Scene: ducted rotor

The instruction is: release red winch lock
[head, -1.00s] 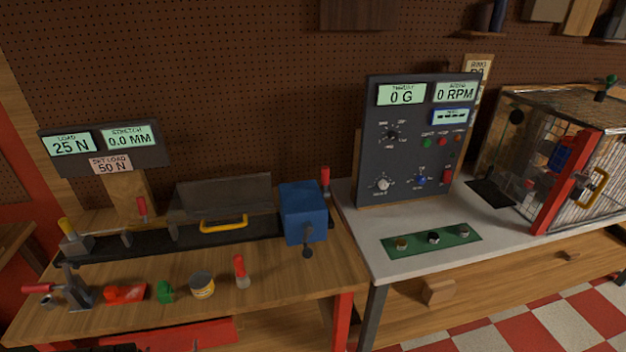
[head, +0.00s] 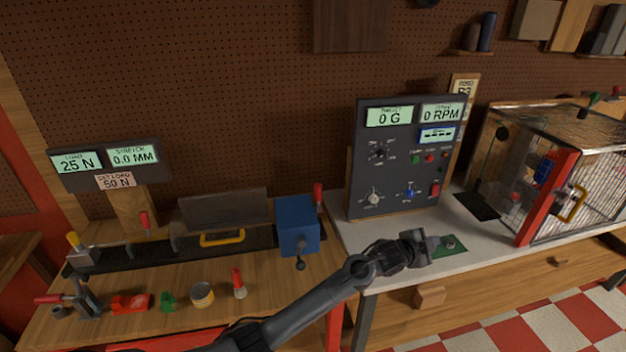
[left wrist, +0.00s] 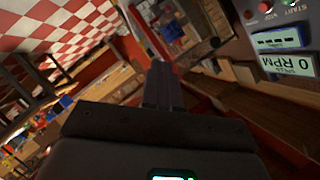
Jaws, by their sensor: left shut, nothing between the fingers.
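The blue winch box (head: 298,226) stands at the right end of the wooden bench, with a dark crank (head: 300,256) on its front. A red upright handle (head: 318,193), which looks like the winch lock, stands at the box's back right corner. My left gripper (head: 437,243) is shut and empty, above the green mat on the white bench, well right of the winch. In the left wrist view its closed fingers (left wrist: 163,85) point toward the wire cage; the winch is not visible there. My right gripper is not in view.
The instrument panel (head: 398,155) stands behind my left gripper. The wire cage (head: 565,165) with its red post is at the right. A clear guard with a yellow handle (head: 222,238) is left of the winch. Small tools and a can (head: 202,294) line the front bench.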

